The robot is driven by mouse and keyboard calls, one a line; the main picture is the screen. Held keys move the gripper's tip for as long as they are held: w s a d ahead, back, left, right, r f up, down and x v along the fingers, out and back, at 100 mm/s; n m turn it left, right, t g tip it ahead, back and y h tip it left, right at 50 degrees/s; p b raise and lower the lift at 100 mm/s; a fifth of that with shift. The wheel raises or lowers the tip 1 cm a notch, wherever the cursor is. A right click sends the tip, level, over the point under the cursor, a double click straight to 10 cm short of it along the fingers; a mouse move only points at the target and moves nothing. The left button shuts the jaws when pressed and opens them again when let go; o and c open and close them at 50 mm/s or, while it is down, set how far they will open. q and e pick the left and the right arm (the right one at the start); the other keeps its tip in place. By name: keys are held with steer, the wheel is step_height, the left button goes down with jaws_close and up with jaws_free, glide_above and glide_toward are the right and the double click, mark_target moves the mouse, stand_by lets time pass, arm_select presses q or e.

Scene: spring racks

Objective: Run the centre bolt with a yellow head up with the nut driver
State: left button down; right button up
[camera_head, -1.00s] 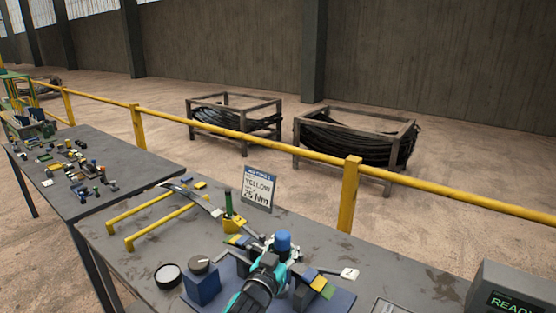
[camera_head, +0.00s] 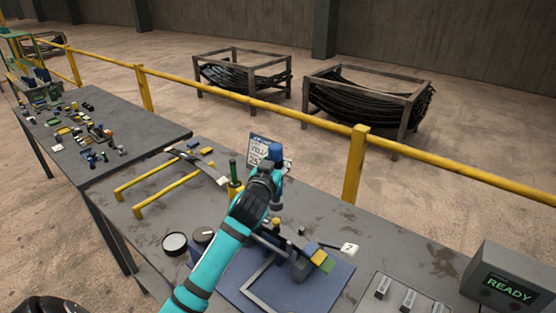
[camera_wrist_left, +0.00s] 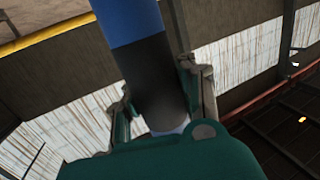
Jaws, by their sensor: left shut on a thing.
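My left gripper (camera_head: 272,172) is shut on a blue-and-black tool (camera_head: 275,152), which looks like the nut driver. The tool's blue part and black part (camera_wrist_left: 158,85) show between the fingers in the left wrist view. My left arm reaches up over the blue fixture plate (camera_head: 335,285). A small yellow-headed piece (camera_head: 277,222), likely a bolt, stands on the fixture, below the gripper in the picture and apart from it. The fixture's left side is hidden behind my arm. The tool's lower end is not clear.
A sign card (camera_head: 256,149) stands behind the gripper, partly covered. A green-handled tool (camera_head: 233,170) stands in a yellow holder. Yellow rails (camera_head: 160,183) lie to the left. A box reading READY (camera_head: 510,285) is at right. A yellow fence (camera_head: 300,118) runs behind the bench.

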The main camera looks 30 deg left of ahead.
arm_select(q)
steer(key=shift+w+a+r, duration=0.1)
steer(key=shift+w+r, duration=0.05)
steer(key=shift+w, duration=0.1)
step_height(320, 180, down, 6)
steer(key=b, duration=0.3)
steer(key=shift+r, duration=0.2)
arm_select(e)
steer(key=f, duration=0.2)
steer(key=d+f, duration=0.1)
steer(key=shift+w, duration=0.4)
steer(key=shift+a, duration=0.25)
arm_select(q)
steer(key=shift+s, duration=0.1)
arm_select(e)
steer(key=shift+r, duration=0.2)
steer(key=shift+d+r, duration=0.15)
steer(key=shift+d, duration=0.05)
arm_select(q)
steer(key=shift+p, duration=0.45)
arm_select(e)
steer(key=shift+r, duration=0.2)
steer(key=shift+a, duration=0.15)
stand_by(0.6)
